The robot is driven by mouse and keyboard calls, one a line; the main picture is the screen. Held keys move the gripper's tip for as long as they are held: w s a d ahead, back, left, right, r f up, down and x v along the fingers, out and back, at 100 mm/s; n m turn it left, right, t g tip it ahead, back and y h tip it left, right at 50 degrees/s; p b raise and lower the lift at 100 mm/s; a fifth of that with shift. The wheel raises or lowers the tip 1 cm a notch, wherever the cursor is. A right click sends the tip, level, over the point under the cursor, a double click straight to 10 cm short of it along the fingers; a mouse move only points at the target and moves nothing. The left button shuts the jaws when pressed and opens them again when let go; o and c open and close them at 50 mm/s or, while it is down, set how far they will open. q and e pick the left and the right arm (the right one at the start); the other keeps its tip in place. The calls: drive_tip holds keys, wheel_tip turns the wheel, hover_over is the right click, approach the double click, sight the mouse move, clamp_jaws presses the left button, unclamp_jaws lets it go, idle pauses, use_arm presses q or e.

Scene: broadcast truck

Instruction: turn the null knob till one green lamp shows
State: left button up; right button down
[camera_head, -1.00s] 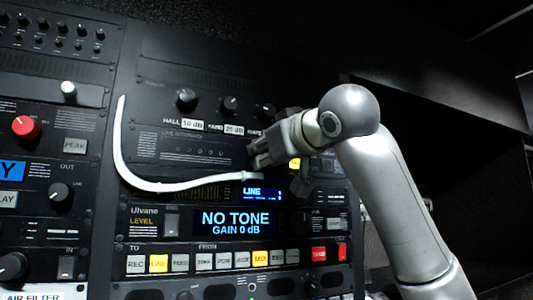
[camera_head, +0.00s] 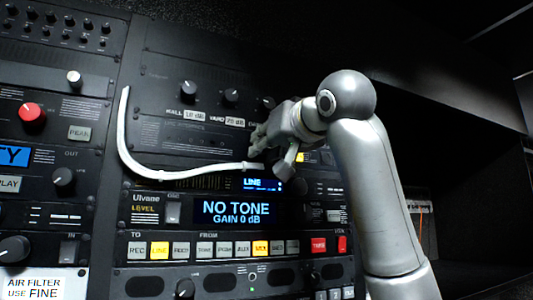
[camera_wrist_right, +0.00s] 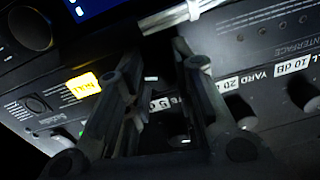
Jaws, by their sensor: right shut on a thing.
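My right gripper (camera_head: 272,147) is against the rack panel, its fingers around a knob that they hide; I take it for the null knob. In the right wrist view the two dark fingers (camera_wrist_right: 158,60) stand a little apart, with the space between them in shadow. A yellow label (camera_wrist_right: 83,85) is beside them, seen upside down. It also shows as a yellow patch (camera_head: 308,157) right of the gripper in the head view. My left gripper is not in view.
A white cable (camera_head: 140,170) curves across the panel and ends close to the gripper. Hall (camera_head: 188,90) and yard (camera_head: 231,96) knobs stand above left. The display (camera_head: 236,212) below reads NO TONE, GAIN 0 dB. Button rows lie lower.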

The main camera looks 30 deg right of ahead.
drive_tip(key=shift+m+b, duration=0.4)
drive_tip(key=shift+m, duration=0.6)
drive_tip(key=shift+r, duration=0.1)
drive_tip(key=c, duration=1.2)
unclamp_jaws()
drive_tip(key=shift+s, duration=0.1)
drive_tip(key=s, duration=1.2)
drive_tip(key=shift+a, duration=0.15)
